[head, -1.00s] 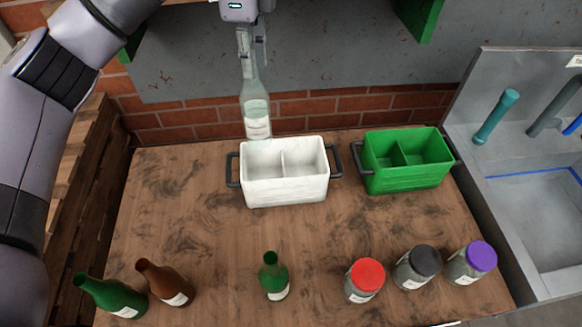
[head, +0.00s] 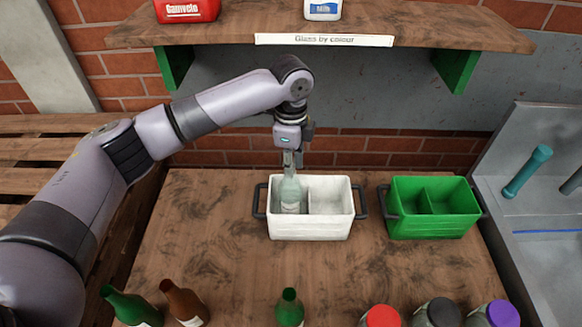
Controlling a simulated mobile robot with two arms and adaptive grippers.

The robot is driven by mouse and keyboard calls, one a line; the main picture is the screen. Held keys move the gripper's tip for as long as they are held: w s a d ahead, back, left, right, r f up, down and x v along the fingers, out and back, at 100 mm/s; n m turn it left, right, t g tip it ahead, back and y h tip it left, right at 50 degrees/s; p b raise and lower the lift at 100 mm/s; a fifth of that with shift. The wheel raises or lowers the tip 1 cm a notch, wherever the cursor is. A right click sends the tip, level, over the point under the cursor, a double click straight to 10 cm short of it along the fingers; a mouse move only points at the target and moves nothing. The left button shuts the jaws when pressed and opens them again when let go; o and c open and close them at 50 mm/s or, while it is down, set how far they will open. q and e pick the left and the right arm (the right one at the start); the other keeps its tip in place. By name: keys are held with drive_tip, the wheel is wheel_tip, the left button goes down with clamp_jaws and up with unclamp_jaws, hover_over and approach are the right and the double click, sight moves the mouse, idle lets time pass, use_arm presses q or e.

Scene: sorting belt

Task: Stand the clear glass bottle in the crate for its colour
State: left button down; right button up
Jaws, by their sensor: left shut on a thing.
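The clear glass bottle (head: 290,193) is upright inside the left compartment of the white crate (head: 310,229). Whether its base touches the crate floor cannot be seen. My left gripper (head: 291,160) is above that compartment and shut on the bottle's neck. The green crate (head: 432,226) stands to the right of the white one, and its two compartments look empty. The white crate's right compartment is empty. My right gripper is not in view.
A green bottle (head: 127,306) and a brown bottle (head: 185,304) stand front left, another green bottle (head: 289,309) front middle. Jars with red (head: 381,316), black (head: 443,312) and purple (head: 503,313) lids stand front right. A shelf (head: 430,28) overhangs the back; a sink (head: 540,205) is at right.

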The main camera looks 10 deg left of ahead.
use_arm(q)
drive_tip(key=shift+f, duration=1.25)
drive_tip(key=c, duration=1.4)
unclamp_jaws()
drive_tip(key=shift+f, duration=0.1)
wheel_tip(320, 180, up, 11)
drive_tip(key=b, duration=0.2)
drive_tip(key=shift+b, duration=0.3)
drive_tip(key=shift+r, duration=0.65)
